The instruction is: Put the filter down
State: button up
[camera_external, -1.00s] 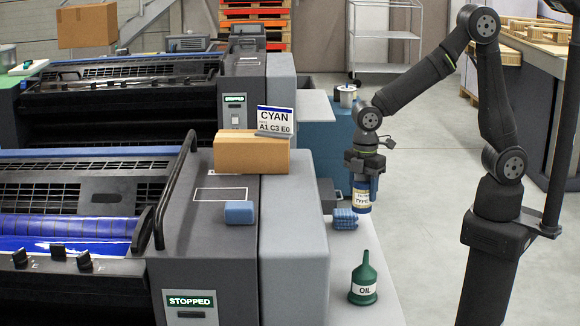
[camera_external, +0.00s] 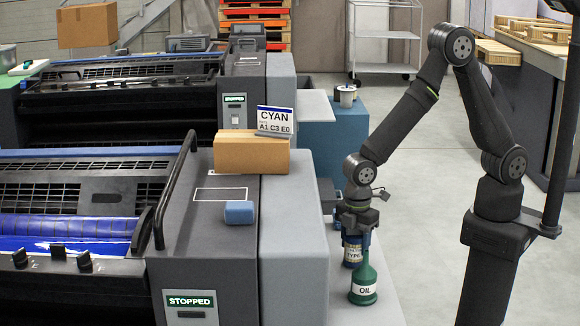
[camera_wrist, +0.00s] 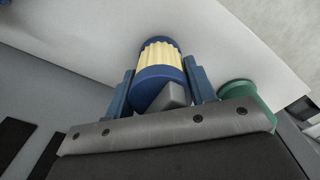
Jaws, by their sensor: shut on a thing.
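The filter (camera_external: 352,252) is a small cylinder with blue ends and a pale band with a TYPE label in the external view. In the wrist view its pleated cream side and blue end caps (camera_wrist: 160,55) show between the two blue fingers. My gripper (camera_external: 355,228) is shut on it from above, and it hangs upright at the white side shelf (camera_external: 375,312), just behind and left of the green oil bottle (camera_external: 363,283). I cannot tell whether its base touches the shelf.
The oil bottle stands very close to the filter; its green body also shows at the right in the wrist view (camera_wrist: 245,95). The grey press housing (camera_external: 293,230) borders the shelf on the left. A blue block (camera_external: 239,212) lies on the press top near a cardboard box (camera_external: 250,154).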

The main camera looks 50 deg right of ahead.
jog(key=shift+f, duration=0.25)
jog(key=o, duration=1)
notch_tip(320, 180, up, 11)
jog(key=shift+r, duration=0.2)
jog(key=shift+o, duration=0.6)
jog(key=shift+r, duration=0.4)
